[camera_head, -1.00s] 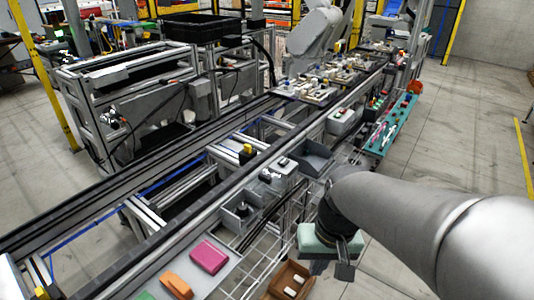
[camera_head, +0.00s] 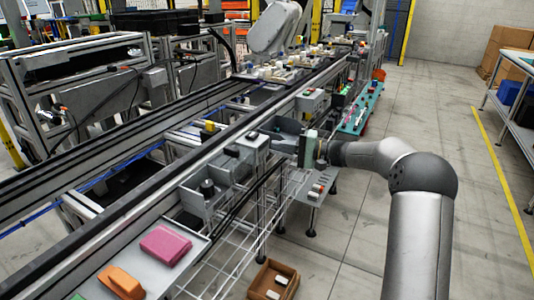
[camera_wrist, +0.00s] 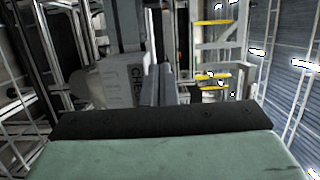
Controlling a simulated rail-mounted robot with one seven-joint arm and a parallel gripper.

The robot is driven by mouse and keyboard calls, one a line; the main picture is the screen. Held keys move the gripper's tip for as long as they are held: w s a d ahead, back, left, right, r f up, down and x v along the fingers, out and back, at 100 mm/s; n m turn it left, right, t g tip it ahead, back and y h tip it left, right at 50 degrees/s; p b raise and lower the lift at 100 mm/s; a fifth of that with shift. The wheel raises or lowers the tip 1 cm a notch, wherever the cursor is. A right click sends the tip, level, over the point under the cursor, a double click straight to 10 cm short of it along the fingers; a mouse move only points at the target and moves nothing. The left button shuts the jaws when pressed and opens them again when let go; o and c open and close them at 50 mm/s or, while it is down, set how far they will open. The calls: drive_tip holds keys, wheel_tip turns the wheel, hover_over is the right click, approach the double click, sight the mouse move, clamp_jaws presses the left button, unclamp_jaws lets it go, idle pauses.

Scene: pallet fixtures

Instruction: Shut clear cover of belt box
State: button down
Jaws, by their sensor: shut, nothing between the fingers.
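I cannot pick out the belt box's clear cover with certainty. A small grey box (camera_head: 254,141) with dark knobs on top stands beside the belt in the head view. A faint see-through panel seems to show just left of it, but its angle is unclear. My gripper (camera_wrist: 159,84) is shut and empty in the wrist view, beyond the green pad on my wrist. In the head view my wrist is level, pointing left toward the rail side, to the right of the grey box and apart from it. The fingertips are hard to make out there.
An open grey bin (camera_head: 207,194) sits beside the belt (camera_head: 150,190), near a pink block (camera_head: 165,244) and an orange piece (camera_head: 121,283). A control box (camera_head: 310,101) with a red button stands farther back. A brown crate (camera_head: 273,281) is on the floor. Floor at right is open.

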sight(245, 154)
drive_tip(key=a, duration=1)
drive_tip(key=shift+s+a, duration=0.15)
drive_tip(key=shift+a, duration=0.05)
drive_tip(key=shift+s+a, duration=0.2)
drive_tip(key=shift+s, duration=0.15)
